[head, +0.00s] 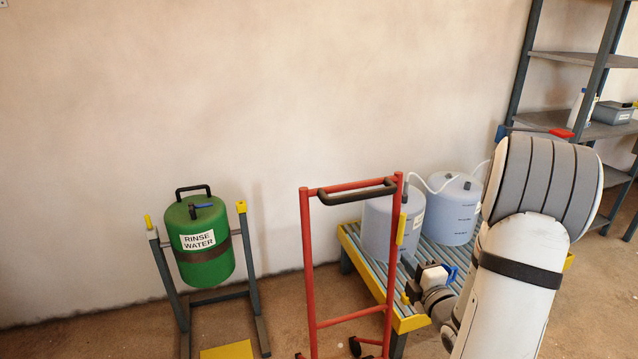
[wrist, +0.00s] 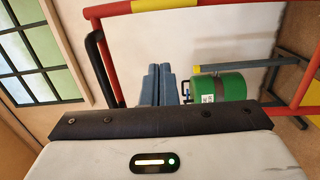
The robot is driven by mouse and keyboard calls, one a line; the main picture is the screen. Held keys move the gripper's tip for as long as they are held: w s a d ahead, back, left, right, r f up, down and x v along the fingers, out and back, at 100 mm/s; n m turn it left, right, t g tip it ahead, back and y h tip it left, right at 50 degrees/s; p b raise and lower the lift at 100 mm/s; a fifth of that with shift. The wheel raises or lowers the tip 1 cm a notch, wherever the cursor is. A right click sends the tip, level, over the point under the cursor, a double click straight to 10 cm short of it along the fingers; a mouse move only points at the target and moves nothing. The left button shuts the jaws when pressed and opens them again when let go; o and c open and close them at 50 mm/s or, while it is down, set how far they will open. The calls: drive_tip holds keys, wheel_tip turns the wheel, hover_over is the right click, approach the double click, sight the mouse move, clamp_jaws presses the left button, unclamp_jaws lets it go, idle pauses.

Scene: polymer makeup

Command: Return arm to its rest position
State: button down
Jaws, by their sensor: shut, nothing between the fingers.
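My gripper shows in the wrist view (wrist: 158,70) as two blue-grey fingers side by side, shut and empty. They extend into the picture over a pale wall background. In the head view my white and grey arm fills the right side, bent, with its wrist low beside the slatted bench. I cannot tell how far the gripper is from the red cart frame.
A red cart frame (head: 308,260) stands left of my wrist. A slatted bench (head: 410,324) carries two bluish tanks (head: 453,212). A green rinse-water drum (head: 205,243) hangs in a stand at left. Grey shelves (head: 570,60) stand at right. The wrist view shows a window (wrist: 35,60).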

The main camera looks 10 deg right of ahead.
drive_tip(key=a+r+m+g+h+p, duration=0.3)
drive_tip(key=a+r+m+g+p, duration=0.25)
drive_tip(key=r+m+g, duration=0.3)
drive_tip(key=s+a+r+m+g+p, duration=0.1)
drive_tip(key=s+a+r+m+g, duration=0.1)
drive_tip(key=s, duration=0.4)
drive_tip(key=s+a+r+m+g+y+p, duration=0.1)
drive_tip(key=s+a+r+m+g+p, duration=0.1)
drive_tip(key=s+a, duration=0.4)
drive_tip(key=s+a+r+m+g+y+p, duration=0.1)
drive_tip(key=s+a+r+m+g, duration=0.2)
drive_tip(key=s+a+m, duration=0.3)
drive_tip(key=shift+s+r, duration=0.4)
drive_tip(key=shift+s, duration=0.1)
